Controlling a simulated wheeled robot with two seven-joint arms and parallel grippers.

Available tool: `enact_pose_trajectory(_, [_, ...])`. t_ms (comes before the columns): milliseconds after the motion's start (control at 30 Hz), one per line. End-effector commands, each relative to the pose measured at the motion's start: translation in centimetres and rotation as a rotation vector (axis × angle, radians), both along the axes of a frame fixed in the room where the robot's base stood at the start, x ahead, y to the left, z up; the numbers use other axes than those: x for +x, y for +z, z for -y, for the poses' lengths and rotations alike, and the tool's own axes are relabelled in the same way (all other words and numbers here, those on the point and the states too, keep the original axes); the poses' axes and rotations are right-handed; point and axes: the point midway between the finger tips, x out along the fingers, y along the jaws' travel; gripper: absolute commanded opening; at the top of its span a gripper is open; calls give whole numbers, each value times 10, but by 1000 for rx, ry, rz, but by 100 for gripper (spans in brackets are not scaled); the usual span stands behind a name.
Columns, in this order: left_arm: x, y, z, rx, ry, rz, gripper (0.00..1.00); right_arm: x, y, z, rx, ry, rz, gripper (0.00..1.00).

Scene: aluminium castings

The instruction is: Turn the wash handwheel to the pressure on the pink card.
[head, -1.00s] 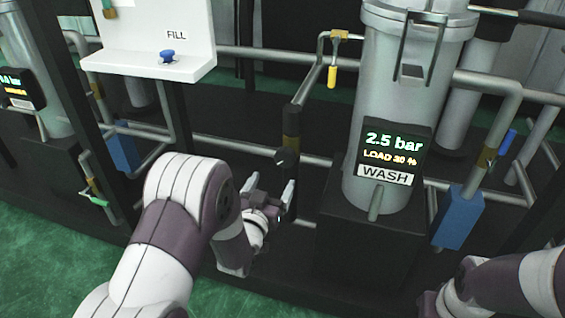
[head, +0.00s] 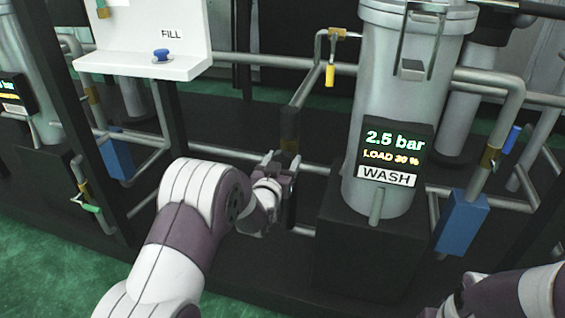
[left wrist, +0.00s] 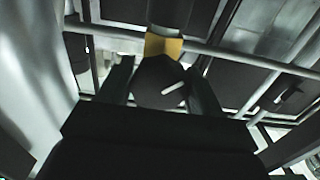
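The wash display (head: 391,152) on the silver housing reads 2.5 bar, LOAD 30 %, above a WASH label. In the left wrist view a dark round handwheel (left wrist: 150,84) with a white mark sits below a yellow band on a dark stem. My left gripper (head: 281,160) is open in the head view. In the left wrist view its two fingers (left wrist: 160,88) stand on either side of the handwheel; I cannot tell whether they touch it. In the head view the gripper mostly hides the wheel. My right arm enters at bottom right, its fingers not seen. No pink card shows.
Grey pipes (head: 245,156) run behind and beside my left gripper. A white FILL panel (head: 140,66) with a blue knob (head: 161,55) stands at upper left. A yellow-handled lever (head: 330,75) hangs above. A blue box (head: 461,222) is right of the housing.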

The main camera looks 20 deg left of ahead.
Motion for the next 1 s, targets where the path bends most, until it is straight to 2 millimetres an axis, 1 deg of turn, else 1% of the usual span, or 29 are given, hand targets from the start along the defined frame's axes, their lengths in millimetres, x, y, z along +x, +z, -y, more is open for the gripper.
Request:
enact_pose_trajectory(700, [-1,-2,0,-25,0,-4,33,0,1,0,0,0,0,0])
enact_pose_trajectory(1000, [-1,-2,0,-85,0,-8,33,0,3,0,0,0,0,0])
